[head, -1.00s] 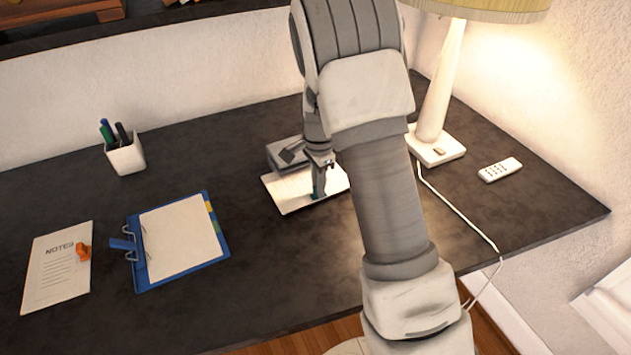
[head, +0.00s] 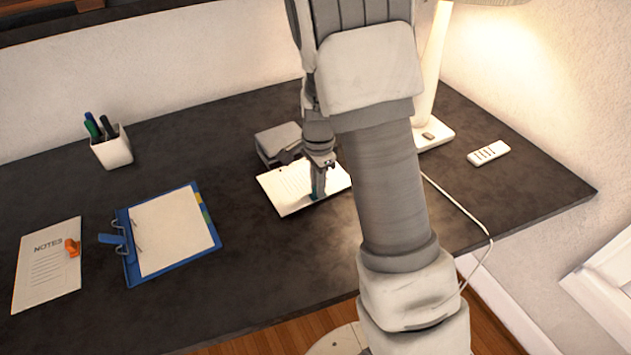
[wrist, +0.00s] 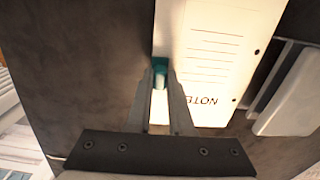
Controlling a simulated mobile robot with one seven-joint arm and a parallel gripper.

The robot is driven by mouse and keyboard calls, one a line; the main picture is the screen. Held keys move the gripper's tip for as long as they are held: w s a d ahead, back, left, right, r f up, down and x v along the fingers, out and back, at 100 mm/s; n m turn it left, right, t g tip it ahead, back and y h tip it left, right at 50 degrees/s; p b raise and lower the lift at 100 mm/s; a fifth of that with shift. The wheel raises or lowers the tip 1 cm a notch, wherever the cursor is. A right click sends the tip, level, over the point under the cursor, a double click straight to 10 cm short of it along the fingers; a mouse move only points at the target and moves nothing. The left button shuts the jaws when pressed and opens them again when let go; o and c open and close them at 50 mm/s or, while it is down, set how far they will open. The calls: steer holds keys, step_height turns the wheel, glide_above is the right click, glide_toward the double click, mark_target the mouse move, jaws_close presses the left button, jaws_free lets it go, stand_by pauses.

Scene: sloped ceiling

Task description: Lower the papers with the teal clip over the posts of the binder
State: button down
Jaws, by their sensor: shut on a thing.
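The papers (head: 288,192) are a white sheet or stack with printed lines. Dark hole dots show along one edge in the wrist view (wrist: 215,55). My gripper (head: 318,192) is shut on the teal clip (wrist: 160,72) at the papers' edge. Whether the papers touch the desk or hang just above it, I cannot tell. The blue binder (head: 132,279) lies open on the desk to the left, with white pages on it. Its metal posts (head: 119,237) stand along its left side, by a blue lever. My arm hides part of the desk right of the papers.
A grey box-like device (head: 280,140) sits just behind the papers. A pen cup (head: 112,152) stands at back left, a notes sheet with an orange clip (head: 45,268) at far left. The lamp (head: 430,110), its cord and a remote (head: 488,153) are right. Desk between binder and papers is clear.

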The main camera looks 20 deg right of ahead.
steer(key=c, duration=0.7)
jaws_free()
steer(key=shift+c, duration=0.2)
step_height(320, 180, up, 16)
steer(key=r+p, duration=0.1)
steer(key=p, duration=0.2)
steer(key=s+a+r+n+t+p, duration=0.1)
steer(key=s+r+n+t, duration=0.1)
steer(key=s+r+n, duration=0.5)
steer(key=s+a+r+n+t+p, duration=0.1)
steer(key=s+r+n, duration=0.6)
steer(key=s, duration=0.8)
steer(key=n+t+p, duration=0.1)
steer(key=t, duration=0.1)
steer(key=shift+s+a+t+p, duration=0.15)
steer(key=shift+s+t+p, duration=0.05)
steer(key=shift+t+p, duration=0.1)
